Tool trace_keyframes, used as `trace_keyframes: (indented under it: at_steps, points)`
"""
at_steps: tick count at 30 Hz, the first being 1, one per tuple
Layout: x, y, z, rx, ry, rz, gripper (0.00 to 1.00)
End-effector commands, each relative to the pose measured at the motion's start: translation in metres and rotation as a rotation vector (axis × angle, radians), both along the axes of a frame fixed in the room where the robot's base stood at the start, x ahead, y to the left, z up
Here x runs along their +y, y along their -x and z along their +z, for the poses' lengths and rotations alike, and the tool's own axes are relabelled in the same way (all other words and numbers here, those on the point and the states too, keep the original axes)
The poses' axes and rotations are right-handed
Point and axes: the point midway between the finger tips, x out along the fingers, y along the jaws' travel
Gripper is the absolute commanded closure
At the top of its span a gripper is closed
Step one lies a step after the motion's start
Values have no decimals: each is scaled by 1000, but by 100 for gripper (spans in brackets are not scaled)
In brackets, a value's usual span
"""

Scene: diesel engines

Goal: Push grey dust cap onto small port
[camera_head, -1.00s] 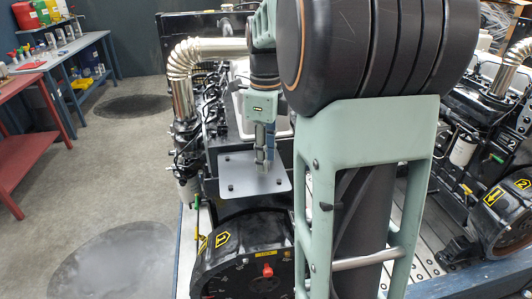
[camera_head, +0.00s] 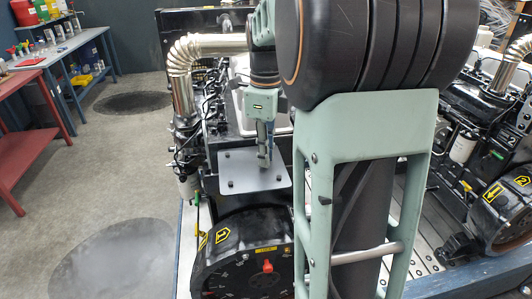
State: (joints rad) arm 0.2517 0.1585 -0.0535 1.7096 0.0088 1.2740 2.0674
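My gripper (camera_head: 265,163) points down over a flat grey plate (camera_head: 240,172) on top of the engine marked 1 (camera_head: 245,250). Its fingers are seen edge-on and close to the plate's back right part. I cannot tell whether they are open or hold anything. Small dark studs or bolts, such as one at the front left (camera_head: 231,184), stand near the plate's corners. I cannot make out the grey dust cap or the small port; they are too small or hidden behind my gripper and arm.
My arm covers the middle right of the view. A silver exhaust pipe (camera_head: 183,75) rises left of the plate. A second engine marked 2 (camera_head: 507,205) stands at right. Red (camera_head: 25,150) and blue (camera_head: 85,60) benches are at left, with open floor between.

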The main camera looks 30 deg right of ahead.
Motion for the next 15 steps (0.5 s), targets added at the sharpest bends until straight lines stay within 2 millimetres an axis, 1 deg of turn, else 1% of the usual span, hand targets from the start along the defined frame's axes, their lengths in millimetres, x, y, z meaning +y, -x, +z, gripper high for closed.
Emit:
trace_keyframes:
  at_steps: [1, 2, 3, 15]
  points:
    - [0, 0, 0, 0, 0, 0, 96]
    - [0, 0, 0, 0, 0, 0, 100]
    - [0, 0, 0, 0, 0, 0, 100]
    - [0, 0, 0, 0, 0, 0, 100]
